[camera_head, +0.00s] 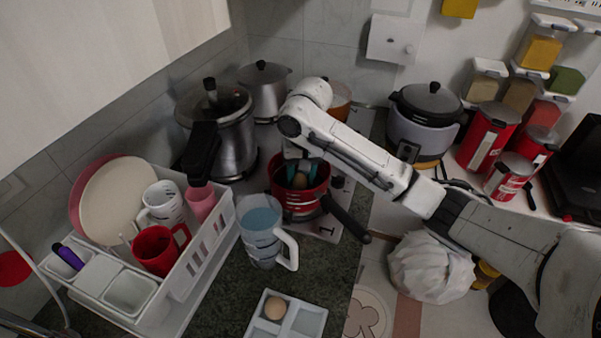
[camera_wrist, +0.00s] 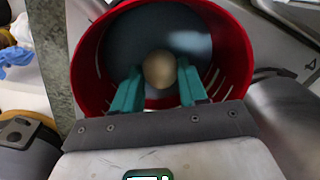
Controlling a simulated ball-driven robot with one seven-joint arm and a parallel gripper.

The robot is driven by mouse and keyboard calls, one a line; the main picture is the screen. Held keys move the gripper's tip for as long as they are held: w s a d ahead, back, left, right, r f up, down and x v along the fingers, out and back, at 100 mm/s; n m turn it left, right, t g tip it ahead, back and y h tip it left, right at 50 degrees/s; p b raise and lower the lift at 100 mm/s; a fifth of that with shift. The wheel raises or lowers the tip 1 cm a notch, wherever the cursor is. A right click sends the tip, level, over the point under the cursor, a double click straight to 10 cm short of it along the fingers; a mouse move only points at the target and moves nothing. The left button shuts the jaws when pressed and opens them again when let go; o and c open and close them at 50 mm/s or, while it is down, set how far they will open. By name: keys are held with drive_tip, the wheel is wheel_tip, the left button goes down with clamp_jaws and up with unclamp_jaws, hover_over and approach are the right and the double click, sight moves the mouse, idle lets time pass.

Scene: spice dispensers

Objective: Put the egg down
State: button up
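My gripper (camera_wrist: 160,82) reaches down into a red pot (camera_head: 290,205) with a long dark handle. Its two teal fingers are on either side of a brown egg (camera_wrist: 160,69) and appear to touch it. The egg also shows between the fingers in the head view (camera_head: 299,181). The pot's red wall (camera_wrist: 88,70) surrounds the fingers and egg in the wrist view. How high the egg is above the pot's bottom is hard to tell.
A measuring jug (camera_head: 261,235) stands left of the pot. A white tray (camera_head: 310,320) holding another egg (camera_head: 275,308) lies in front. A steel pressure cooker (camera_head: 235,140) is behind left, a rice cooker (camera_head: 425,120) behind right. A dish rack (camera_head: 190,275) is at left.

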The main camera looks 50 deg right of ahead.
sight(305, 178)
drive_tip(key=o, duration=0.5)
drive_tip(key=shift+c, duration=0.2)
drive_tip(key=shift+r, duration=0.1)
wheel_tip(305, 178, up, 12)
drive_tip(key=p, duration=0.1)
drive_tip(key=shift+s+d, duration=0.35)
idle(0.3)
